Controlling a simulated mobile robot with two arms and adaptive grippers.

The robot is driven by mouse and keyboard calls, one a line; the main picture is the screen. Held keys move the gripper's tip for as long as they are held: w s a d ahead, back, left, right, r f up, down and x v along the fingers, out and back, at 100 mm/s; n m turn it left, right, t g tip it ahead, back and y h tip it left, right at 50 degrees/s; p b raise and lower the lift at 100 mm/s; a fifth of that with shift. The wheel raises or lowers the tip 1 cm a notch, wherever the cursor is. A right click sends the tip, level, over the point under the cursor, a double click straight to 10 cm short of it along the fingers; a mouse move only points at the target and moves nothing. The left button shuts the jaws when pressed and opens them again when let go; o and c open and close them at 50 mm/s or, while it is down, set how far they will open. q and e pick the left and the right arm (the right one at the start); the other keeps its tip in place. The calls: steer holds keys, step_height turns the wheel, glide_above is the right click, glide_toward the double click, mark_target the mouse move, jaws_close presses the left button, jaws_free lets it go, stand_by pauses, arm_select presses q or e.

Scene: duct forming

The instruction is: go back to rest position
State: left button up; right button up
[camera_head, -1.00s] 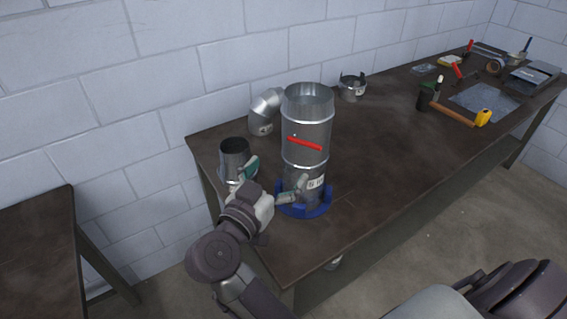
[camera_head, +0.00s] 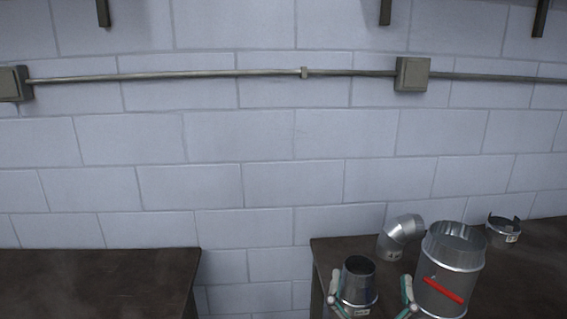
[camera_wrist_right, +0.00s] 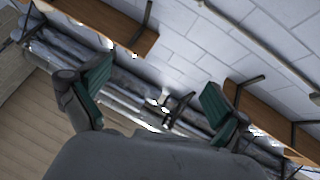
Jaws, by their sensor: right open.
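My right gripper (camera_head: 371,284) shows at the bottom of the head view, only its fingers in frame. They are spread apart, in front of a short metal duct piece (camera_head: 359,268) and beside a large metal duct (camera_head: 455,248). I cannot tell whether they touch either. In the right wrist view the gripper (camera_wrist_right: 157,75) is open, with green pads and nothing between them. The large duct stands upright with a red strip (camera_head: 444,290) on its front; its base is cut off. My left gripper is not in view.
A metal elbow (camera_head: 398,236) and a metal collar (camera_head: 503,232) stand on the dark workbench (camera_head: 328,250). Another dark table (camera_head: 95,280) is at left, with a gap between. A conduit (camera_head: 200,75) with boxes runs along the block wall.

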steer(key=s+a+f+n+g+y, duration=0.3)
steer(key=f+n+g+y, duration=0.25)
steer(key=f, duration=0.45)
steer(key=s+a+f+n+g+y, duration=0.2)
steer(key=a+f+n+g+y, duration=0.2)
steer(key=f+g+y, duration=0.4)
steer(key=s+d+f+m+g+h, duration=0.6)
steer(key=s+d+f+g+h, duration=0.25)
steer(key=s+d+f, duration=0.65)
step_height(320, 180, down, 26)
steer(key=s+a+b, duration=0.1)
steer(key=s+a, duration=0.1)
steer(key=s+d+f+g, duration=0.1)
steer(key=s+d+f, duration=0.2)
steer(key=s+f, duration=1.4)
steer(key=shift+d+f+g+h+b, duration=0.15)
steer(key=shift+f+g+h+b, duration=0.15)
steer(key=shift+f+g+b, duration=0.15)
